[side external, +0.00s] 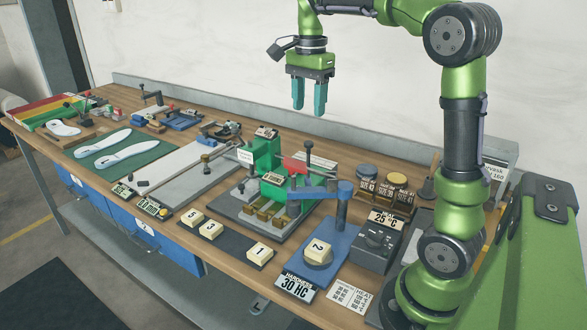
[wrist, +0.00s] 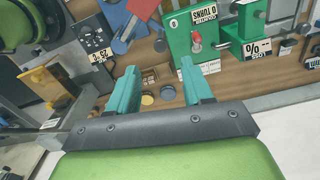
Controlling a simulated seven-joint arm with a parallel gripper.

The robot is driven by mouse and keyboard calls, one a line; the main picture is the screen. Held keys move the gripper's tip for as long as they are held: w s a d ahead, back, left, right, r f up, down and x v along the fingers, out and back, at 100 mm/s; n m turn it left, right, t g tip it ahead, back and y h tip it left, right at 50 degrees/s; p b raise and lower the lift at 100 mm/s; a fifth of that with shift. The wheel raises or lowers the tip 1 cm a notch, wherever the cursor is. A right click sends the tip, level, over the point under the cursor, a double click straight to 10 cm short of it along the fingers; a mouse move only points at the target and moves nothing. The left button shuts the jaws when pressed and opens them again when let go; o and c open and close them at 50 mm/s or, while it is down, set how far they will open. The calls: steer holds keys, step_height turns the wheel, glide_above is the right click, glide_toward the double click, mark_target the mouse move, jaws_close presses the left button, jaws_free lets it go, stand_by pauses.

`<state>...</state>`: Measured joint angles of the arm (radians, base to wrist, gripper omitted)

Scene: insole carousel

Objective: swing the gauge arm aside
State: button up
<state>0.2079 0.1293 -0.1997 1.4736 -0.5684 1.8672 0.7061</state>
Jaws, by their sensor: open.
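A blue stand (side external: 335,240) near the front right of the bench has a round upright post. A blue arm (side external: 312,192) reaches left from the post, toward the green fixture; I take this to be the gauge arm. The tile marked 2 (side external: 318,252) sits on the stand's base, with a HARDNESS 30 HC display (side external: 294,286) in front. In the wrist view, part of a blue piece (wrist: 122,38) shows at the top edge. My gripper (side external: 308,108) is open and empty, pointing down, high above the back of the bench and well clear of the arm.
A green fixture (side external: 265,160) with a tall screw post stands left of the arm. A dark heat box (side external: 374,246) stands right of the stand. Tiles 5, 3 and 1 (side external: 261,252) lie along the front. White insoles (side external: 125,153) lie on a green mat at left.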

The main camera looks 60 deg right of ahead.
step_height(320, 180, up, 8)
steer(key=shift+r, duration=0.1)
stand_by(0.4)
steer(key=s+a+f+n+t+y, duration=0.1)
steer(key=s+a+f+n+t, duration=0.2)
steer(key=s+a+f+n, duration=0.2)
steer(key=s+a+f+n+t+y, duration=0.1)
steer(key=s+a+f+n+t, duration=0.3)
steer(key=a+f+n, duration=0.5)
steer(key=s+a+n, duration=0.1)
steer(key=s+a, duration=0.1)
steer(key=a, duration=0.1)
steer(key=shift+s+a+f+n, duration=0.2)
steer(key=shift+a+f+n, duration=0.05)
steer(key=shift+n, duration=0.05)
